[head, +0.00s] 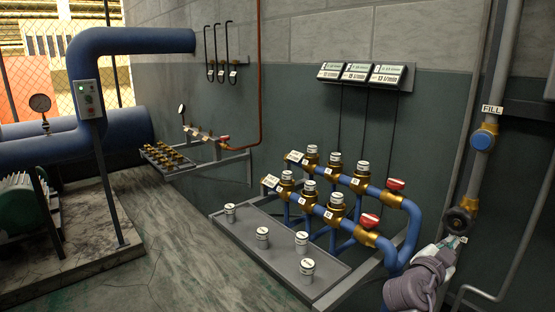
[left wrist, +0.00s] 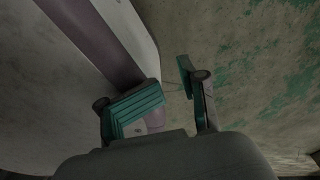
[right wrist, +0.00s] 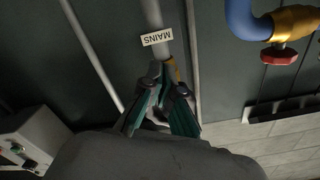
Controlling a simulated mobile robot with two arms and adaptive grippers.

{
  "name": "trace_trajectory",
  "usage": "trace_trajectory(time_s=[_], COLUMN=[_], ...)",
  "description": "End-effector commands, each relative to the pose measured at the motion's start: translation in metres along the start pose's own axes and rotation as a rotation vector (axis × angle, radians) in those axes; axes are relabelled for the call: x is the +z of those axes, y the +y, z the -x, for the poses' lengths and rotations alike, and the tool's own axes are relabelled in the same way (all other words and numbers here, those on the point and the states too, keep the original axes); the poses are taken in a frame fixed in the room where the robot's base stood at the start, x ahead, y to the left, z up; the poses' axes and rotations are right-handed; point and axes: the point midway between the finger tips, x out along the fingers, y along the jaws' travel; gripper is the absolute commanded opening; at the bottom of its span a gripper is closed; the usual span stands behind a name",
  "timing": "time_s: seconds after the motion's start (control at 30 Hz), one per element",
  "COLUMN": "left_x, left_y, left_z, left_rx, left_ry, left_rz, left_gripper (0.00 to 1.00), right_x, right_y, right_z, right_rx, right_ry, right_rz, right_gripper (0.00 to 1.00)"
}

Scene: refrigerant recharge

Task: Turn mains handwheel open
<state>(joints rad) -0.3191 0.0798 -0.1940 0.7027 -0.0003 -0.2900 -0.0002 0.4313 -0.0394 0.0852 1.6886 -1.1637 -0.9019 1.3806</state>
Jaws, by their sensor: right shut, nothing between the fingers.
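The dark handwheel (head: 458,221) sits on a brass valve (head: 469,204) on the grey vertical pipe at the right. My right gripper (head: 455,241) is just below the handwheel, close to its lower rim; I cannot tell if they touch. In the right wrist view my right gripper (right wrist: 164,88) has its fingers together with nothing held. A white MAINS label (right wrist: 157,37) shows on the pipe beyond the fingertips, with a bit of brass beside them; the handwheel is largely hidden there. My left gripper (left wrist: 172,92) is open and empty above the floor.
A FILL label (head: 492,109) and a blue cap (head: 483,139) sit higher on the pipe. Blue manifolds with red handles (head: 370,220) and a grey shelf (head: 275,262) with several white-topped caps stand left of my right arm. A thin grey pipe (head: 515,255) runs to its right.

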Motion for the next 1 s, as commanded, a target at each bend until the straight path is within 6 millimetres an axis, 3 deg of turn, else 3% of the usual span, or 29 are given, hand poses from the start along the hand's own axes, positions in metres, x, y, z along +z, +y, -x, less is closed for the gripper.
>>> trace_trajectory(time_s=[0.23,0.33,0.63,0.83,1.0], left_x=[-0.005,-0.032,-0.064,-0.081,-0.083], left_y=[-0.001,-0.007,-0.004,-0.004,-0.004], left_z=[-0.002,0.0,0.008,0.015,0.018], left_rx=[-0.002,-0.009,-0.006,-0.006,-0.005], left_ry=[0.005,0.035,0.051,0.058,0.057], left_rz=[0.002,-0.001,0.005,0.007,0.008], left_gripper=[0.4,0.4,0.4,0.4,0.4], right_x=[0.004,0.005,0.005,0.005,0.003], right_y=[0.0,0.001,0.001,0.001,0.0], right_z=[0.004,0.014,0.044,0.059,0.061], right_rx=[-0.002,-0.002,-0.002,-0.001,-0.001], right_ry=[-0.005,-0.006,-0.006,-0.007,-0.006], right_rz=[0.0,-0.002,-0.002,0.001,0.001], right_gripper=[0.0,0.0,0.0,0.0,0.0])
